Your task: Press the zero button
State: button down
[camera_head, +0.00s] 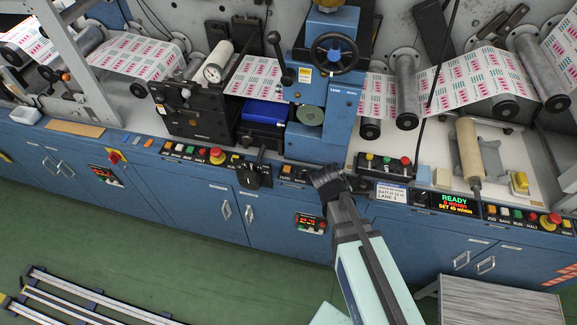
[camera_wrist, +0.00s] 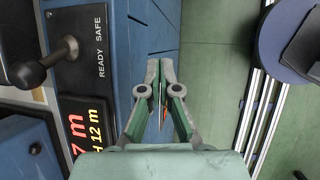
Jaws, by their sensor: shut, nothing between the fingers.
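My gripper (camera_head: 326,180) is in front of the blue machine's front edge, near the middle of the head view. In the wrist view my gripper (camera_wrist: 162,68) has its two fingers together, with nothing held. A small panel with red and orange digits (camera_head: 310,222) is on the cabinet front just below and left of my gripper. The wrist view shows a display (camera_wrist: 80,128) with red and yellow digits, left of the fingers. A small red-orange spot shows between the finger links. No label reading zero is legible, so I cannot tell which button it is.
A black lever (camera_head: 253,175) stands out from the front edge, left of my gripper; its READY SAFE plate (camera_wrist: 100,45) shows in the wrist view. Button rows (camera_head: 190,152) and a READY display (camera_head: 455,203) line the edge. A grey bench (camera_head: 495,300) stands front right.

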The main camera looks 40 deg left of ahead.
jog(key=a+r+n+t, duration=0.1)
jog(key=a+r, duration=0.2)
jog(key=a, duration=0.2)
jog(key=a+r+n+t+y, duration=0.1)
jog(key=a+r, duration=0.2)
jog(key=a, duration=0.2)
jog(key=a+r+n+t, duration=0.1)
jog(key=a+r, duration=0.2)
jog(key=a, duration=0.1)
jog(key=shift+w+a+y, duration=0.15)
jog(key=shift+a+y, duration=0.25)
notch_tip(320, 180, up, 6)
jog(key=n+t+y, duration=0.1)
jog(key=t+y, duration=0.1)
send_over(286, 169)
jog(key=shift+r+b, duration=0.15)
jog(key=shift+b, duration=0.2)
jog(key=shift+f, duration=0.2)
jog(key=shift+f+b, duration=2.7)
jog(key=shift+f, duration=1.55)
jog(key=shift+f, duration=0.1)
jog(key=shift+f, duration=0.35)
